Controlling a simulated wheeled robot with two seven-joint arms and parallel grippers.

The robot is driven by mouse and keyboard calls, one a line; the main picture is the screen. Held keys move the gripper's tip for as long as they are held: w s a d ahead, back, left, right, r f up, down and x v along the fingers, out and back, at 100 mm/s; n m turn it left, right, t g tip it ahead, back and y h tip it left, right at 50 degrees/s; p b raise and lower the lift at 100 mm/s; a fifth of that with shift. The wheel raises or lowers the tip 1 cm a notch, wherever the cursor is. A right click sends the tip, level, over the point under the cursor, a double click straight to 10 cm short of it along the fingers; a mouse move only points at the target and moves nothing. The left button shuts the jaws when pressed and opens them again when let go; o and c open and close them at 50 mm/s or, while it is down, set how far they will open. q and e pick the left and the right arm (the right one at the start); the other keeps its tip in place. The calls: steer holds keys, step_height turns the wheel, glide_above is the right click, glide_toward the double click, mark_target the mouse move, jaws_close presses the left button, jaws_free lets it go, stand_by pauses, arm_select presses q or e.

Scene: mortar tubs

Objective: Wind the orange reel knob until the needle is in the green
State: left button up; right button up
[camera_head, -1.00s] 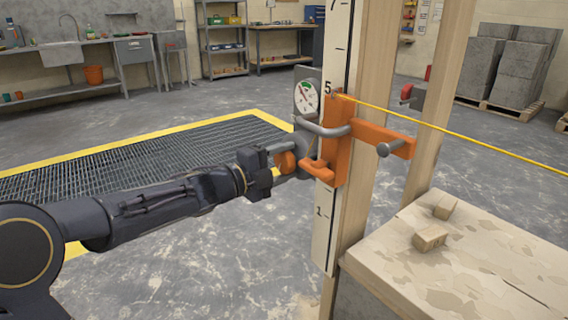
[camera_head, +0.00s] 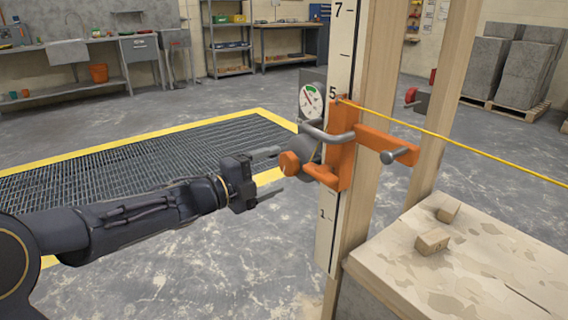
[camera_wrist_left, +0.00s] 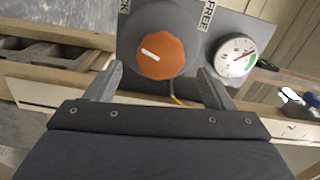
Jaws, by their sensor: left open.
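The orange reel knob (camera_head: 290,163) sticks out to the left from the grey reel on the orange clamp (camera_head: 343,150). In the left wrist view the knob (camera_wrist_left: 161,57) is round with a white slanted mark. My left gripper (camera_head: 280,172) is open, its fingers spread on either side of the knob's line, with the knob just beyond the tips and apart from them. The gauge (camera_head: 311,102) has a white face with a green band at the top. Its red needle appears left of the green. The gauge (camera_wrist_left: 236,57) also shows in the left wrist view. My right gripper is out of view.
A wooden post with a numbered scale (camera_head: 340,60) carries the clamp. A yellow line (camera_head: 450,137) runs right from it. The floor grating (camera_head: 130,160) behind my arm is clear.

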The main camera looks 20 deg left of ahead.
mark_target(285, 164)
arm_select(q)
steer(key=v, duration=0.3)
steer(key=shift+w+p, duration=0.1)
steer(key=shift+p, duration=0.2)
stand_by(0.9)
steer(key=w+d+n+p, duration=0.1)
steer(key=n, duration=0.5)
steer(key=w+d+n+p, duration=0.1)
steer(key=w+n+p, duration=0.1)
steer(key=n, duration=0.4)
steer(key=w+d+n+p, duration=0.1)
steer(key=w+n+p, duration=0.1)
steer(key=n, duration=0.4)
steer(key=shift+d, duration=0.3)
steer(key=shift+w+d+r, duration=0.1)
steer(key=shift+w+d, duration=0.2)
steer(key=shift+w, duration=0.2)
